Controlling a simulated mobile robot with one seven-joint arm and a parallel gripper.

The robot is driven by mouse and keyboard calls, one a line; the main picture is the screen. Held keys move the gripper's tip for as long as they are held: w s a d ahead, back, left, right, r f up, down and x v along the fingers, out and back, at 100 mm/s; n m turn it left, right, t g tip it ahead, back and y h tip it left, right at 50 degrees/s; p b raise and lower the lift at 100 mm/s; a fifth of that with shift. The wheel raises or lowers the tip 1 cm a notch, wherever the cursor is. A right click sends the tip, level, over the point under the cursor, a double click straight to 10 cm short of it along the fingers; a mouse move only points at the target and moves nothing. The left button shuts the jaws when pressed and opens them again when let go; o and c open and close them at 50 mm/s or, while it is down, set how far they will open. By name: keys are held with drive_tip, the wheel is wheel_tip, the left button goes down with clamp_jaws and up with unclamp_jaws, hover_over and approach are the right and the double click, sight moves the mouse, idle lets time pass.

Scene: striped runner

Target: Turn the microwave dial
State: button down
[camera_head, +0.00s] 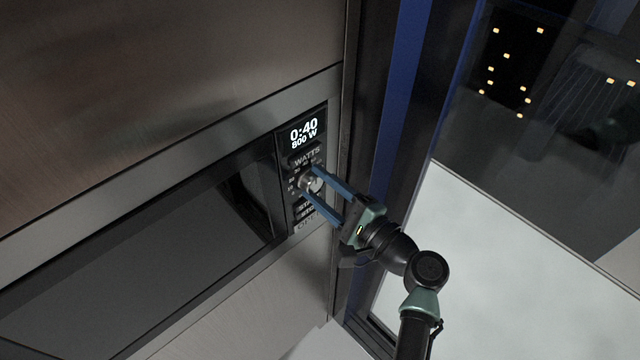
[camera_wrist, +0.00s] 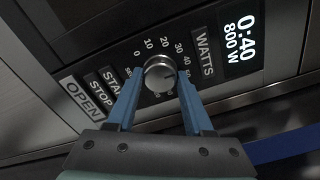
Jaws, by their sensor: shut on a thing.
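The microwave (camera_head: 150,255) is built into a metallic cabinet front, with its control panel at the right end. The round silver dial (camera_head: 315,185) sits on this panel, ringed by numbers; it also shows in the wrist view (camera_wrist: 160,76). My gripper (camera_head: 310,182) has its two blue fingers on opposite sides of the dial and is shut on it. In the wrist view, the fingertips flank the dial at left and right. The display (camera_head: 304,134) above the dial reads 0:40 and 800 W.
A WATTS button (camera_wrist: 204,54) lies between dial and display. START, STOP and OPEN (camera_wrist: 84,96) buttons lie on the dial's other side. A window (camera_head: 560,130) with a dark blue frame (camera_head: 403,90) stands to the right, close to my arm.

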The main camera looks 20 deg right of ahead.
drive_tip(key=shift+c, duration=1.4)
unclamp_jaws()
drive_tip(key=b+v, duration=0.3)
drive_tip(key=v, duration=1)
